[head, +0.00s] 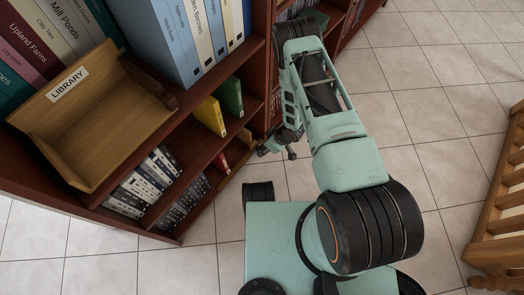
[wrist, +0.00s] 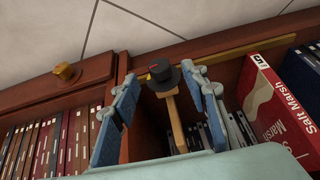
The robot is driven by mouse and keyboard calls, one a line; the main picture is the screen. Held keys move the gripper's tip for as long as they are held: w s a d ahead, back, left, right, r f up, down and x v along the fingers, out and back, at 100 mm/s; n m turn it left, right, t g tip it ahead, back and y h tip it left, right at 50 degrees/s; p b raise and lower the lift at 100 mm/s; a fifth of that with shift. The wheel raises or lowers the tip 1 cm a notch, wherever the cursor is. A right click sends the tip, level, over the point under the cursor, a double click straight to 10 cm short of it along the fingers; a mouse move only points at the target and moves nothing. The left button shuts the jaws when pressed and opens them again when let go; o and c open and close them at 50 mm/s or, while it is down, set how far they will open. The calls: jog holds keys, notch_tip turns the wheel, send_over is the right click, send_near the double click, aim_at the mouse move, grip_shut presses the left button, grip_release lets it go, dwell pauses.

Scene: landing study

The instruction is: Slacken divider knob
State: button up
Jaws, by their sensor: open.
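The divider knob (wrist: 163,75) is dark and round, with a small red-orange mark. It sits on a narrow wooden bar (wrist: 176,122) in front of a dark shelf opening in the wrist view. My gripper (wrist: 161,84) is open, with one blue finger to the left of the knob and one to the right. Gaps show between the fingers and the knob, and nothing is held. In the head view my gripper (head: 277,146) is low beside the bookcase's edge. I cannot make out the knob there.
The bookcase (head: 165,110) holds several books and binders, with a wooden library tray (head: 120,100) on top. In the wrist view a brass knob (wrist: 67,74) is at left and a red book (wrist: 275,110) at right. Tiled floor is clear at right, before a wooden railing (head: 500,190).

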aim_at(259, 149)
jog(key=b+x, duration=0.1)
jog(key=x, duration=0.3)
jog(key=shift+f, duration=0.1)
jog(key=shift+c, duration=0.5)
grip_shut()
